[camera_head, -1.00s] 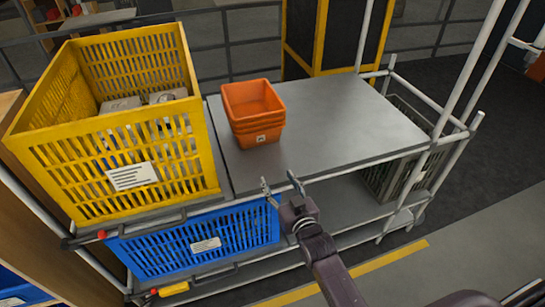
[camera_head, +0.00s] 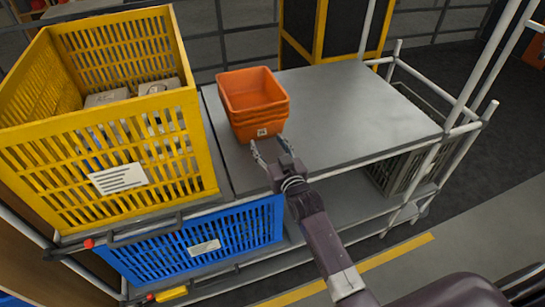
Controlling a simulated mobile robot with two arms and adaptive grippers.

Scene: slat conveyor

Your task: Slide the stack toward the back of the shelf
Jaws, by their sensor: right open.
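A stack of orange bins (camera_head: 254,104), nested in one another, stands upright on the grey top shelf (camera_head: 350,110), near its left side. A small white label shows on the front of the stack. My right gripper (camera_head: 268,148) is open just in front of the stack, at the shelf's front edge. Its fingers are spread and nothing is between them. I cannot tell whether a fingertip touches the bins. My left gripper is not in view.
A yellow crate (camera_head: 130,178) with grey boxes (camera_head: 106,97) in it stands left of the stack. A blue crate (camera_head: 199,242) sits on the lower level, with a grey crate (camera_head: 398,172) at right. The shelf is clear behind and right of the stack. White posts (camera_head: 460,130) rise at right.

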